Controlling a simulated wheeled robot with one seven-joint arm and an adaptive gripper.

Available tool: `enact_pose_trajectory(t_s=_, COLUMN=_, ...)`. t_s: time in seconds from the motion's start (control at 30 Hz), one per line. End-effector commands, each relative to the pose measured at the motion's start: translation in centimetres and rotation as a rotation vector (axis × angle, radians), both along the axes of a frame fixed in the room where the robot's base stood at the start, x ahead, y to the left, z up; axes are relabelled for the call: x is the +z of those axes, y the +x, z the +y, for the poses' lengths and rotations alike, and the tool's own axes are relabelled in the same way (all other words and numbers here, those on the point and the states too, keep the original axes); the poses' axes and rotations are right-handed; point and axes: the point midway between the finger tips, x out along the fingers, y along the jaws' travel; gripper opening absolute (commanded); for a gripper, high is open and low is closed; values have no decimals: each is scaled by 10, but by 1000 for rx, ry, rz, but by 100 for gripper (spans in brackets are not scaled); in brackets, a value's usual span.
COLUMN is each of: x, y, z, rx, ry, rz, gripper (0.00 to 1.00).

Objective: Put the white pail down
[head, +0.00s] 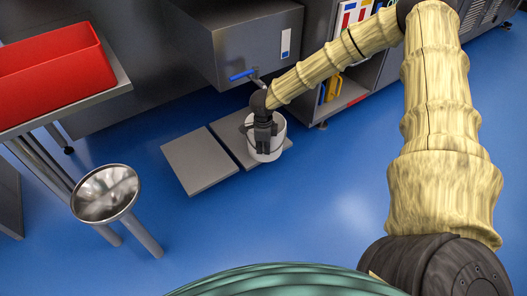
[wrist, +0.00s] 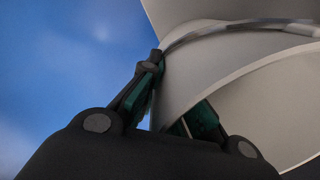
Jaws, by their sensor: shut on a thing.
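The white pail (head: 277,146) is upright at the right-hand grey floor plate (head: 230,140), near its right edge. I cannot tell whether its bottom touches the plate. My gripper (head: 264,146) is at the pail's near side, pointing down, and hides part of its rim and front. In the wrist view my gripper (wrist: 175,100) is shut on the pail (wrist: 235,75), with one finger partly hidden by the pale wall. A thin metal band, perhaps the pail's handle, curves across the top there.
A second grey plate (head: 199,161) lies left of the first. A steel funnel-shaped bowl (head: 106,192) on a post stands at left, near a table with a red tub (head: 50,72). A blue-levered tap (head: 243,75) juts from a grey cabinet above the pail. Blue floor in front is clear.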

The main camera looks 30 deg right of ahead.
Motion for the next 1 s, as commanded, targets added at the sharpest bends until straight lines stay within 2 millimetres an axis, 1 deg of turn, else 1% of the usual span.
enact_pose_trajectory(t_s=0.3, x=0, y=0, z=0, rx=0, ry=0, rz=0, gripper=0)
enact_pose_trajectory(t_s=0.33, x=-1, y=0, z=0, rx=0, ry=0, rz=0, gripper=9)
enact_pose_trajectory(t_s=0.43, x=-1, y=0, z=0, rx=0, ry=0, rz=0, gripper=27)
enact_pose_trajectory(t_s=0.77, x=0, y=0, z=0, rx=0, ry=0, rz=0, gripper=27)
enact_pose_trajectory(t_s=0.87, x=7, y=0, z=0, rx=0, ry=0, rz=-1, gripper=27)
enact_pose_trajectory(t_s=1.0, x=25, y=0, z=1, rx=0, ry=0, rz=-3, gripper=27)
